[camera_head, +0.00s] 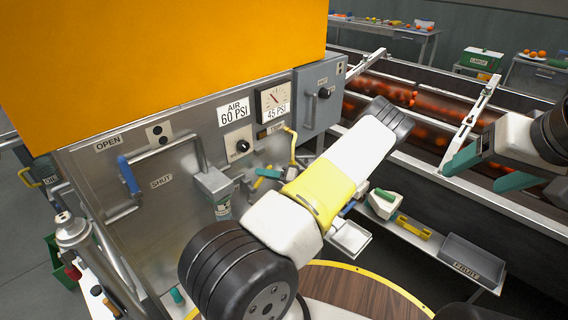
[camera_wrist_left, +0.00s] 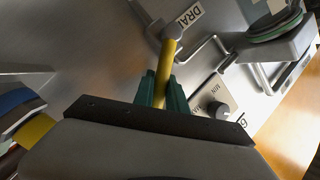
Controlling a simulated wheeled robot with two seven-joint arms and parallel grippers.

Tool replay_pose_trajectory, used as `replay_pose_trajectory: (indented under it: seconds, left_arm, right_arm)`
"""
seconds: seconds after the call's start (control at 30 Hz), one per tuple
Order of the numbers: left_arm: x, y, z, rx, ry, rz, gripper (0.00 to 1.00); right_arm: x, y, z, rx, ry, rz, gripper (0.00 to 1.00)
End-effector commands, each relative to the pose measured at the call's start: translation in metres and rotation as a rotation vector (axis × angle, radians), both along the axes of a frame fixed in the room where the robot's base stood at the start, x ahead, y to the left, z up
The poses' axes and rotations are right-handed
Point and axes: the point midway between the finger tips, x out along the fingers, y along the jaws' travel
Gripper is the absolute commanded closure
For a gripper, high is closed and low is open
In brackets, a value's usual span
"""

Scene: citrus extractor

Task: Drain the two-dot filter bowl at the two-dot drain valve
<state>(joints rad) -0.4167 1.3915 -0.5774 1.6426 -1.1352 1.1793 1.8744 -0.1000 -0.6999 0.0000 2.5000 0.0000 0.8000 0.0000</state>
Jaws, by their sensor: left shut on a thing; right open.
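The yellow lever (camera_wrist_left: 167,62) of the drain valve runs from a grey pivot beside a partly hidden label reading "DRA". My left gripper (camera_wrist_left: 163,90) is shut on this lever, with a green finger on each side. In the head view the left gripper (camera_head: 268,173) is small and mostly hidden by my arm. A filter bowl (camera_head: 222,208) with a green band hangs under a grey bracket to the left of the lever. It also shows in the left wrist view (camera_wrist_left: 275,28). Dot marks on the bowl and valve are too small to tell. My right gripper (camera_head: 485,168) is open and empty.
A blue handle (camera_head: 128,175) stands between OPEN and SHUT labels, below a two-dot plate (camera_head: 158,133). A MIN knob (camera_head: 241,146) and a gauge (camera_head: 274,99) sit on the panel. A conveyor with oranges runs behind. A FRUIT tray (camera_head: 472,260) stands at lower right.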

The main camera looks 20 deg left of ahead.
Motion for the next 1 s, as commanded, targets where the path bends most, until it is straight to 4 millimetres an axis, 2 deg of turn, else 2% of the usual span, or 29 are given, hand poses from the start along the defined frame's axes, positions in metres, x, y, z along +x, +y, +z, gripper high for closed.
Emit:
replay_pose_trajectory:
  seconds: [0.2,0.5,1.0]
  left_arm:
    - [-0.003,0.0,0.011,-0.07,-0.168,-0.002,1.0]
    - [-0.009,0.003,0.018,-0.136,-0.329,-0.002,1.0]
    - [-0.013,0.005,0.02,-0.166,-0.4,-0.001,1.0]
  right_arm:
    - [0.0,0.0,0.0,0.0,0.0,0.0,0.29]
    - [0.0,0.0,0.0,0.0,0.0,0.0,0.29]
    - [0.0,0.0,0.0,0.0,0.0,0.0,0.29]
